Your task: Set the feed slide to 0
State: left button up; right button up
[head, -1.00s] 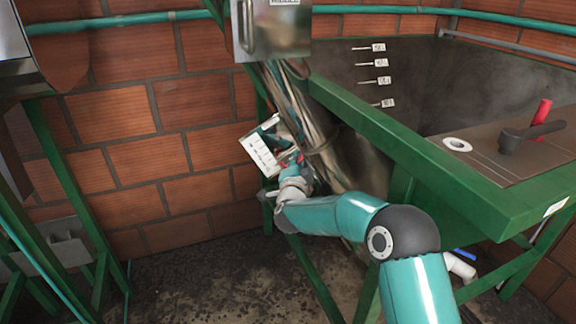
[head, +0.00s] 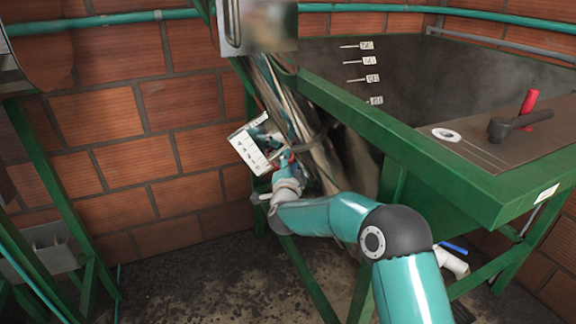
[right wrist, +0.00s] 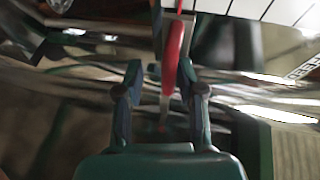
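The feed slide's white scale plate (head: 247,152) with dark marks is on the slanted metal chute, left of centre in the head view. Its marks are too small to read. A red handle (right wrist: 173,45) shows in the right wrist view, beside the white scale plate (right wrist: 240,8). My right gripper (head: 286,166) is at the plate's lower right end. In the right wrist view its two fingers (right wrist: 160,70) stand apart, with the red handle between them, nearer the right finger. A gap shows on the left side; contact on the right cannot be told. My left gripper is out of view.
A green-rimmed tank (head: 415,150) with level marks fills the right side. A black lever (head: 510,126) and a red handle (head: 529,101) are on its cover. A metal box (head: 262,25) is above the chute. Green legs stand at left; the floor between is clear.

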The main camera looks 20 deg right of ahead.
jog(key=shift+s, duration=0.1)
jog(key=v, duration=1.2)
